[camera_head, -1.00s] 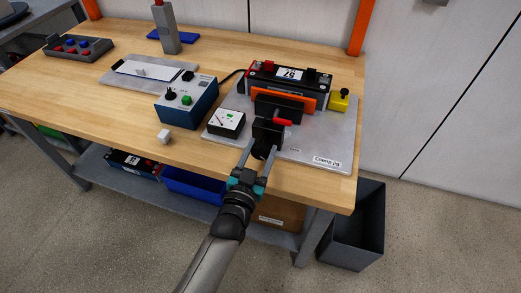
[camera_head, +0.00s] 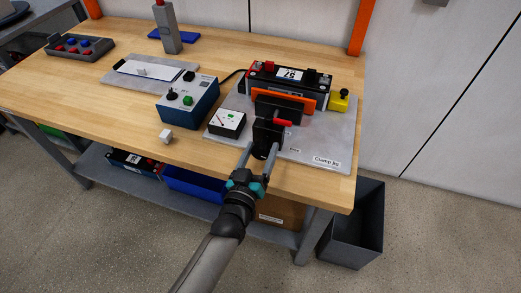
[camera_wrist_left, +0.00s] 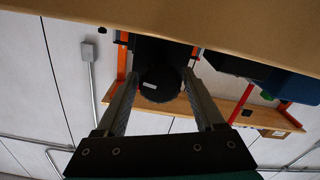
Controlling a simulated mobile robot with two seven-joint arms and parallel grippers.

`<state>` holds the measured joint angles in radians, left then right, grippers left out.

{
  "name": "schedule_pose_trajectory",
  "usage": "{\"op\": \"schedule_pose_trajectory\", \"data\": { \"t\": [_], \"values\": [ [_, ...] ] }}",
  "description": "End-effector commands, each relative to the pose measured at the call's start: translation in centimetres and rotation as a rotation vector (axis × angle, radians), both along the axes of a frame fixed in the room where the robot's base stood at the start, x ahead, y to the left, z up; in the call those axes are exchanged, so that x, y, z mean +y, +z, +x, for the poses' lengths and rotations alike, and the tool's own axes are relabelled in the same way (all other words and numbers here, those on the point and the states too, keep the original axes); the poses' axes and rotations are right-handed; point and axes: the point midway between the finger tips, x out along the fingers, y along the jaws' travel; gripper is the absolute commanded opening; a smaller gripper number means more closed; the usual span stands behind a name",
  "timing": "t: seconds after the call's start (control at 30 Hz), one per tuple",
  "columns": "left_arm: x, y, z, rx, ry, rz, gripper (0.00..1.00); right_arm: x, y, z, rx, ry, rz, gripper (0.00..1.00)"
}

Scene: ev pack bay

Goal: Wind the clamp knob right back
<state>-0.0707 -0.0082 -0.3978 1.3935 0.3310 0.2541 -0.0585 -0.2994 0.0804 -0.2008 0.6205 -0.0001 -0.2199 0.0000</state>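The black clamp knob (camera_wrist_left: 160,86) faces the camera in the left wrist view; in the head view it is the dark round part (camera_head: 261,151) at the front of the clamp. My left gripper (camera_wrist_left: 161,80) has one finger on each side of the knob, the fingertips at its edges, and looks shut on it; it also shows in the head view (camera_head: 259,155). The clamp's black block (camera_head: 267,132) with a red lever (camera_head: 283,123) stands on a grey plate (camera_head: 315,148). An orange-edged jaw (camera_head: 284,98) stands against the battery (camera_head: 290,83). My right gripper is out of view.
A small meter (camera_head: 227,123) and a blue control box (camera_head: 188,103) stand left of the clamp. A yellow button box (camera_head: 339,100) is at the right. The wooden bench (camera_head: 110,110) has free room at the left.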

Motion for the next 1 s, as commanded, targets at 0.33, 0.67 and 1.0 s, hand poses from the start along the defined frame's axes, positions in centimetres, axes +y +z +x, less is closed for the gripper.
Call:
{"op": "schedule_pose_trajectory", "data": {
  "t": [0.33, 0.67, 1.0],
  "values": [
    [0.0, 0.0, 0.0, -0.001, 0.0, 0.001, 0.87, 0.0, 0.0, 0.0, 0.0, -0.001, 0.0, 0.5],
    [1.0, 0.1, -3.0, 0.002, -0.001, 0.003, 0.87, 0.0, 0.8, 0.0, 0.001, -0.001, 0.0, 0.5],
    [3.2, 0.1, -9.7, 0.002, -0.001, 0.002, 0.87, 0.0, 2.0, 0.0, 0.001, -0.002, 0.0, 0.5]
  ]
}}
